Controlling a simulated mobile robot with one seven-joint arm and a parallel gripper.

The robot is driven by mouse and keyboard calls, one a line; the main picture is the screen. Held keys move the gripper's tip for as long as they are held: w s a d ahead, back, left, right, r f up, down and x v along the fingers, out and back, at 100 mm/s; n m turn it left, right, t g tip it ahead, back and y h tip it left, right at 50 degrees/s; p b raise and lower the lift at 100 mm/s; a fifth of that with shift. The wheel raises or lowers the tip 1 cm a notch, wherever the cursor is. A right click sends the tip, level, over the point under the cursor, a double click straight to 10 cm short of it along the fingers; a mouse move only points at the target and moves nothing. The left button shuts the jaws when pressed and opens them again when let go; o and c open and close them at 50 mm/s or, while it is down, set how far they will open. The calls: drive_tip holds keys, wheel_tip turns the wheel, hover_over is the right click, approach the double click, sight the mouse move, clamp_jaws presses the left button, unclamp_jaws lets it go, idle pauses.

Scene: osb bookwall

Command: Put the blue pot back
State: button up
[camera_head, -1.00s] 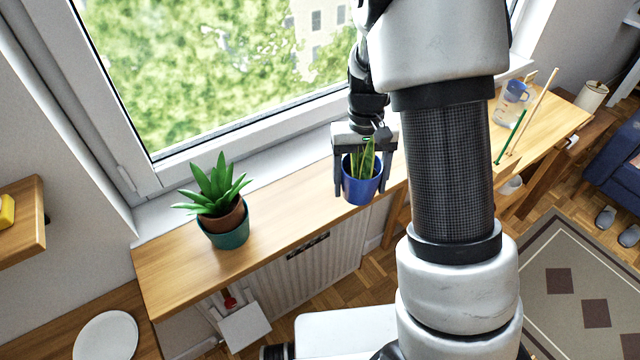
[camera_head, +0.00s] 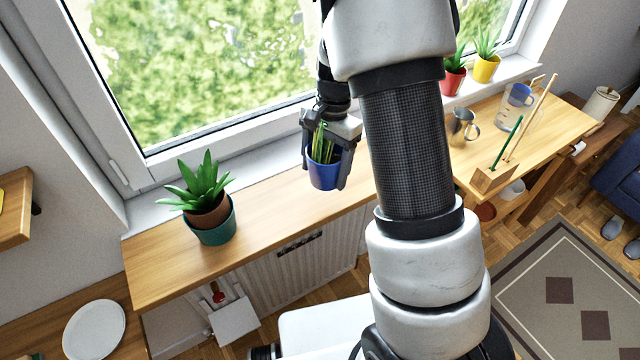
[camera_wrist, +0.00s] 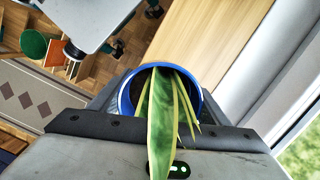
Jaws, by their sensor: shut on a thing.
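The blue pot (camera_head: 325,174) holds a plant with upright, yellow-edged green leaves. My gripper (camera_head: 329,168) is shut on it, one finger on each side. The pot is upright in front of the window, over the wooden shelf; I cannot tell exactly how high above it. In the wrist view the blue pot (camera_wrist: 126,98) shows its rim and dark soil between the fingers, with the leaves pointing towards the camera.
A green pot (camera_head: 212,234) with a succulent stands at the shelf's left end. Red (camera_head: 453,82) and yellow (camera_head: 486,69) potted plants stand on the sill at right. A metal mug (camera_head: 463,127) and a measuring jug (camera_head: 517,104) are at the shelf's right. The wooden shelf (camera_head: 270,222) is clear between.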

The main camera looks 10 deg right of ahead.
sight(320, 147)
drive_tip(key=m, duration=0.1)
drive_tip(key=w+m, duration=0.1)
drive_tip(key=m, duration=0.2)
drive_tip(key=shift+w+r+m+t, duration=0.15)
drive_tip(key=shift+r+m+t, duration=0.15)
drive_tip(key=shift+t, duration=0.1)
drive_tip(key=m, duration=0.2)
drive_tip(key=w+m, duration=0.1)
drive_tip(key=m, duration=0.3)
drive_tip(key=shift+w+a+r+t+p, duration=0.1)
drive_tip(key=shift+w+r+t+p, duration=0.2)
drive_tip(key=shift+t+p, duration=0.1)
drive_tip(key=m, duration=0.2)
drive_tip(key=w+m, duration=0.1)
drive_tip(key=m, duration=0.3)
drive_tip(key=shift+w+r+t, duration=0.25)
drive_tip(key=shift+t, duration=0.15)
drive_tip(key=m, duration=0.1)
drive_tip(key=w+m, duration=0.1)
drive_tip(key=m, duration=0.3)
drive_tip(key=shift+w+r+t+h+p, duration=0.25)
drive_tip(key=shift+t+h+p, duration=0.05)
drive_tip(key=shift+h, duration=0.1)
drive_tip(key=shift+m, duration=0.3)
wheel_tip(320, 147, down, 10)
drive_tip(key=shift+r+b, duration=0.1)
drive_tip(key=shift+b, duration=0.3)
drive_tip(key=o, duration=1.4)
drive_tip(key=shift+f, duration=0.25)
drive_tip(key=shift+r, duration=0.1)
